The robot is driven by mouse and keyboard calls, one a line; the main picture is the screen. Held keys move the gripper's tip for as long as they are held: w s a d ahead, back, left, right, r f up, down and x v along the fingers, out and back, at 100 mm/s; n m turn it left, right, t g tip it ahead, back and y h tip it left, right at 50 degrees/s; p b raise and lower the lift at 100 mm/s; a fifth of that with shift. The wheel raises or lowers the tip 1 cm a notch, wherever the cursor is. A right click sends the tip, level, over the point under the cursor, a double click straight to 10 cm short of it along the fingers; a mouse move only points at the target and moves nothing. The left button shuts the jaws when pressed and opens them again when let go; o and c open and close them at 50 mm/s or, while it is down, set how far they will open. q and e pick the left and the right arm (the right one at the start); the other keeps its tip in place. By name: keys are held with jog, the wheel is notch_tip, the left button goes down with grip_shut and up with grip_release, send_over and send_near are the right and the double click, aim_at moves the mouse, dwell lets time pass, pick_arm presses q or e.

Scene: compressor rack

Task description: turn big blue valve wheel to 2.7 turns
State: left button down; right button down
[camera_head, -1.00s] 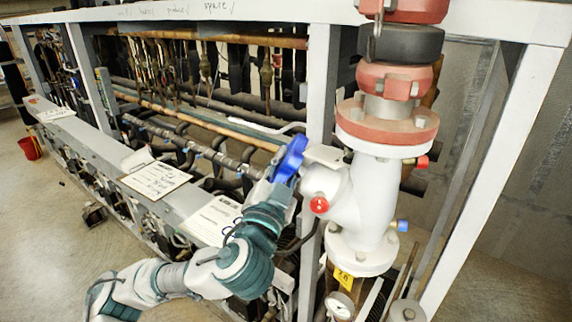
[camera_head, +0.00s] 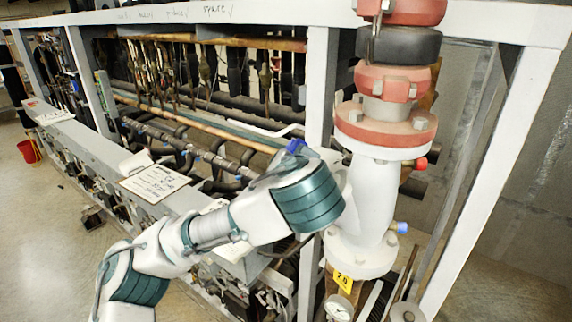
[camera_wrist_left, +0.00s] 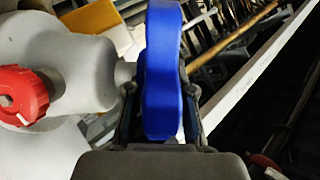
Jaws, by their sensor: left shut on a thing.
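The big blue valve wheel (camera_head: 296,147) sits on the left side of the white valve body (camera_head: 372,200). In the head view my left arm covers most of the wheel, and only a bit of blue shows above the arm. In the left wrist view the wheel (camera_wrist_left: 162,70) is seen edge-on. My left gripper (camera_wrist_left: 162,120) is shut on the wheel's rim, with one finger on each side. My right gripper is in neither view.
A small red knob (camera_wrist_left: 22,95) is beside the wheel on the valve body. Red flanges (camera_head: 386,125) stand above the valve. A white frame post (camera_head: 318,90) rises close behind the wheel. A yellow tag (camera_head: 343,281) and a gauge (camera_head: 339,307) are below.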

pick_arm(q)
jog(key=n+g+y, duration=0.1)
jog(key=g, duration=0.1)
jog(key=g+y, duration=0.1)
jog(key=g, duration=0.1)
jog(key=shift+w+d+n+y, duration=0.1)
jog(key=shift+w+n+y, duration=0.05)
jog(key=shift+n+y, duration=0.2)
jog(key=shift+g, duration=0.3)
jog(key=shift+f+g, duration=0.25)
jog(key=shift+g, duration=0.15)
jog(key=c, duration=1.3)
grip_release()
jog(key=shift+w, duration=0.3)
jog(key=v, duration=1.2)
jog(key=shift+w+d+f, duration=0.1)
jog(key=shift+w+d, duration=0.05)
jog(key=shift+d, duration=0.25)
